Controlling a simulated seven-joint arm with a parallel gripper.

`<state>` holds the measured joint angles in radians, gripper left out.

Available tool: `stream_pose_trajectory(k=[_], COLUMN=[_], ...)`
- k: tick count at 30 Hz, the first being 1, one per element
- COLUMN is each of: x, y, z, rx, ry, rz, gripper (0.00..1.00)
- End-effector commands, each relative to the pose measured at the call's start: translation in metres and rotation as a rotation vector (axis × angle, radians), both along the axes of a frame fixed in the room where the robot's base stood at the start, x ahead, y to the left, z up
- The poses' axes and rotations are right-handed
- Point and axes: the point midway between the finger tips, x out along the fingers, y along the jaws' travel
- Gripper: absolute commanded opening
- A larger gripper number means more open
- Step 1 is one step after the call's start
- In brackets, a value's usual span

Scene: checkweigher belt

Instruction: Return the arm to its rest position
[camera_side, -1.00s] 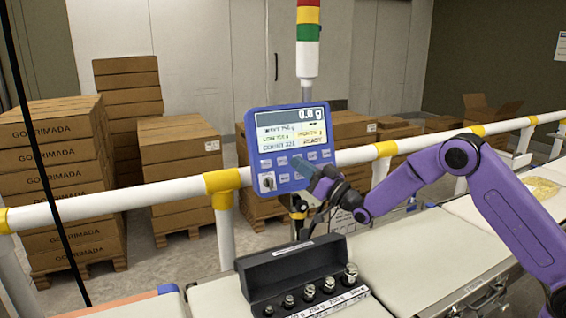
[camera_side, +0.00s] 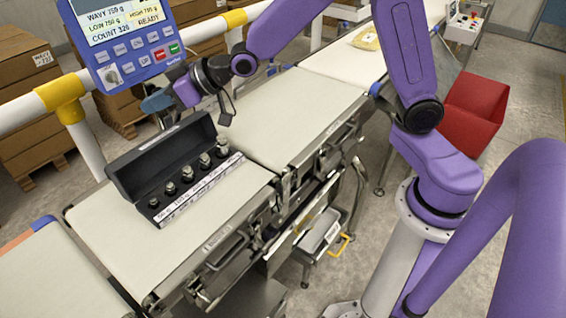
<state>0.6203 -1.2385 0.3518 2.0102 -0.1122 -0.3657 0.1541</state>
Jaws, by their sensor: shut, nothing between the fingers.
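My gripper (camera_side: 157,104) is at the upper left, just below the control panel (camera_side: 125,40) and above the back of the black weight case. Its dark teal fingers are together with nothing between them, and they look clear of the panel. My purple arm reaches in from the right, bent high at the elbow, with its base on a grey column at the lower right. The panel is blue, with a lit screen that reads READY and coloured buttons below it.
An open black case (camera_side: 128,165) of several metal weights sits on the pale weigh belt (camera_side: 130,240). A yellowish pack (camera_side: 367,39) lies on the far belt. A red bin (camera_side: 474,112) stands at the right. A white rail (camera_side: 18,114) runs behind the belts.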

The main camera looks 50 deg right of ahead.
Motion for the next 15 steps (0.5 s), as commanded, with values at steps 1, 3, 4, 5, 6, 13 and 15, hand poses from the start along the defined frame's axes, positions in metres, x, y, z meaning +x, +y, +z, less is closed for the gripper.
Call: stream_pose_trajectory(k=[1,3,4,5,6,13,15], x=[-0.026,-0.061,-0.077,-0.093,-0.114,-0.237,-0.271], y=[0.0,-0.004,-0.007,-0.011,-0.016,-0.072,-0.094], z=[-0.002,-0.011,-0.014,-0.018,-0.022,-0.045,-0.049], rx=[-0.049,-0.127,-0.161,-0.198,-0.244,-0.531,-0.619], ry=[0.048,0.125,0.157,0.19,0.231,0.457,0.516], rz=[0.029,0.068,0.085,0.103,0.126,0.274,0.32], gripper=[0.0,0.0,0.0,0.0,0.0,0.0,0.0])
